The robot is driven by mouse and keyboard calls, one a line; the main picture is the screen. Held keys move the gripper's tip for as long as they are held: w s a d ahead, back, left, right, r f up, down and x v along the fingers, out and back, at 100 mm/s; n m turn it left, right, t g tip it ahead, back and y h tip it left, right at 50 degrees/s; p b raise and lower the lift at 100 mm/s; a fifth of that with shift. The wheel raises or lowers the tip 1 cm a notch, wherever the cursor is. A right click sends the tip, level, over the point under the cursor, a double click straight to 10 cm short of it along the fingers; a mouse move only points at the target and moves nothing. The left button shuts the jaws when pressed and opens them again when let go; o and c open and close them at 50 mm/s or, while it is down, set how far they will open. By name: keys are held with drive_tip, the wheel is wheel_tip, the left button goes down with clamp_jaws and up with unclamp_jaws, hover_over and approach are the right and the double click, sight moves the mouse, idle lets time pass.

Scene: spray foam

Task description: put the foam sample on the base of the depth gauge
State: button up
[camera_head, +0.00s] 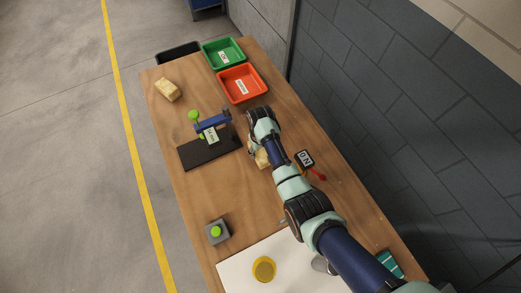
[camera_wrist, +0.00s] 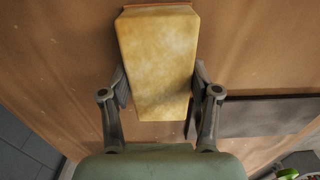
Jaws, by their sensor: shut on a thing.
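A yellowish foam sample (camera_wrist: 158,60) lies between the two fingers of my gripper (camera_wrist: 158,88) in the wrist view, and the fingers are shut on its sides. In the head view a small part of the foam sample (camera_head: 262,159) shows beside my arm, right of the depth gauge. Whether it touches the table I cannot tell. The depth gauge (camera_head: 212,122) has a blue arm, a green knob and a label. Its flat black base (camera_head: 195,155) has bare room on it. The base edge (camera_wrist: 265,117) also shows at the right of the wrist view, beside the foam.
Another foam block (camera_head: 167,90) lies at the far left of the table. A green tray (camera_head: 207,46) and a red tray (camera_head: 262,80) stand at the back. A small meter (camera_head: 304,158) with a red part lies right of my arm. A green button box (camera_head: 216,232) stands in front.

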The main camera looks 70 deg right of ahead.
sight(260, 151)
drive_tip(key=o, duration=1.2)
drive_tip(key=shift+f, duration=0.1)
wheel_tip(260, 151, up, 12)
drive_tip(key=p, duration=0.3)
